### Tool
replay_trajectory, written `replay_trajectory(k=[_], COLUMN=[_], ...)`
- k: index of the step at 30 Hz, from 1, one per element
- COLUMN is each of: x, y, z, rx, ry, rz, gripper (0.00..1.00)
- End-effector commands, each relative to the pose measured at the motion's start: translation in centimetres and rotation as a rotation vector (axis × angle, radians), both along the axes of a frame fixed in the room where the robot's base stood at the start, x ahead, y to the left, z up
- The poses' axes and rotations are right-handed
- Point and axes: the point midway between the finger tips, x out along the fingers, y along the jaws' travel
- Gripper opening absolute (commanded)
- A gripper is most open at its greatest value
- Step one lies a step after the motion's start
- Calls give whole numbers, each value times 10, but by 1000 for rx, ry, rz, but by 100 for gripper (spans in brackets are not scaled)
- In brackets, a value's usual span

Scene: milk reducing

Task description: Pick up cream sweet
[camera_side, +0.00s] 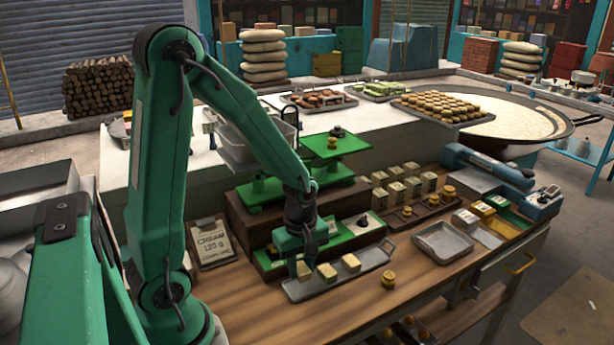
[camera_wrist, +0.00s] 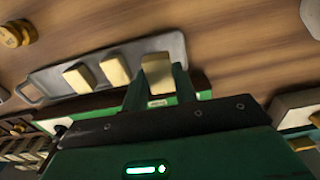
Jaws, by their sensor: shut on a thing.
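My gripper (camera_side: 304,258) points down over the left end of a small metal tray (camera_side: 372,264). Its green fingers are shut on a pale cream sweet (camera_side: 303,271). In the wrist view the same sweet (camera_wrist: 157,73) sits between the fingertips, over one end of the tray (camera_wrist: 50,82). I cannot tell whether it touches the tray. Two more cream sweets, one in the middle (camera_side: 327,272) and one to the right (camera_side: 351,262), lie on the tray. They also show in the wrist view, one near (camera_wrist: 115,70) and one farther (camera_wrist: 78,77) from the gripper.
A green balance scale (camera_side: 335,145) stands behind the tray, with a sign reading "CREAM 120 g" (camera_side: 212,245) to its left. An empty metal tray (camera_side: 443,242) lies farther right. The wooden counter in front is mostly clear.

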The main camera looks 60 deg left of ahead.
Motion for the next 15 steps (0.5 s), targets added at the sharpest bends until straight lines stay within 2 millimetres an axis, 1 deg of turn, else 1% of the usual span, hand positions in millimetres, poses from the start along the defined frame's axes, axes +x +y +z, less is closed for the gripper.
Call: replay_trajectory(k=[15], x=[-26], y=[-70], z=[45], rx=[0], ry=[-3], rz=[-6], gripper=[6])
